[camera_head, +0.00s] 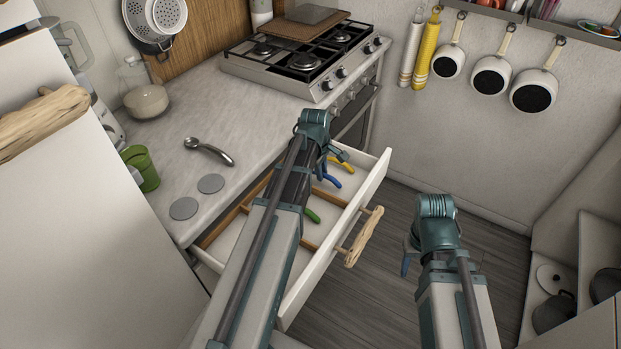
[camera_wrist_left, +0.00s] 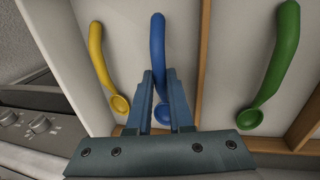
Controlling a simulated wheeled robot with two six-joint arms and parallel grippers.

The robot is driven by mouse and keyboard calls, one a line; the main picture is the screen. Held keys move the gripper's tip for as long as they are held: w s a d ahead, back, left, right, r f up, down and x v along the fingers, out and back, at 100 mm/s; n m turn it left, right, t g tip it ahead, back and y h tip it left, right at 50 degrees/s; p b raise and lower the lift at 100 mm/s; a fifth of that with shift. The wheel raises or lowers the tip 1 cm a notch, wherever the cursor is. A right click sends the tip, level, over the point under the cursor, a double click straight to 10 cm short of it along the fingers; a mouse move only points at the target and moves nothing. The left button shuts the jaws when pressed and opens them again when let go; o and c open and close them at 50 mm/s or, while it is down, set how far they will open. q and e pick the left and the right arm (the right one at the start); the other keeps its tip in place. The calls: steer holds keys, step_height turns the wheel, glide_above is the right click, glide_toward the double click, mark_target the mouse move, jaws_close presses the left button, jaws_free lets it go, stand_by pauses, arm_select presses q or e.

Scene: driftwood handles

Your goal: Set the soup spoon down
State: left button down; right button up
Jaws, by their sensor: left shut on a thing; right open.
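The open drawer (camera_head: 372,180) holds several coloured spoons in wooden-divided compartments. In the left wrist view, a blue spoon (camera_wrist_left: 158,40) lies between the fingers of my left gripper (camera_wrist_left: 160,78), which is shut on it, with the bowl toward my palm. I cannot tell whether it touches the drawer floor. A yellow spoon (camera_wrist_left: 96,55) is to its left in the same compartment; a green spoon (camera_wrist_left: 287,50) is beyond a divider to its right. In the head view my left arm hides part of the drawer. My right gripper (camera_head: 406,262) is open and empty, beside the drawer.
A metal scoop (camera_head: 208,151) and two grey discs (camera_head: 198,196) lie on the counter (camera_head: 235,120), near a green cup (camera_head: 141,168). The stove (camera_head: 300,60) stands behind. The drawer's driftwood handle (camera_head: 363,237) projects from its front.

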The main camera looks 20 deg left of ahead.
arm_select(q)
steer(key=shift+w+a, duration=0.1)
steer(key=shift+a, duration=0.25)
steer(key=a, duration=0.3)
steer(key=shift+w+a+f+b, duration=0.2)
steer(key=shift+f+b, duration=0.1)
steer(key=shift+f, duration=0.1)
steer(key=shift+f+b, duration=0.35)
steer(key=shift+d+r, duration=0.1)
steer(key=shift+r, duration=0.05)
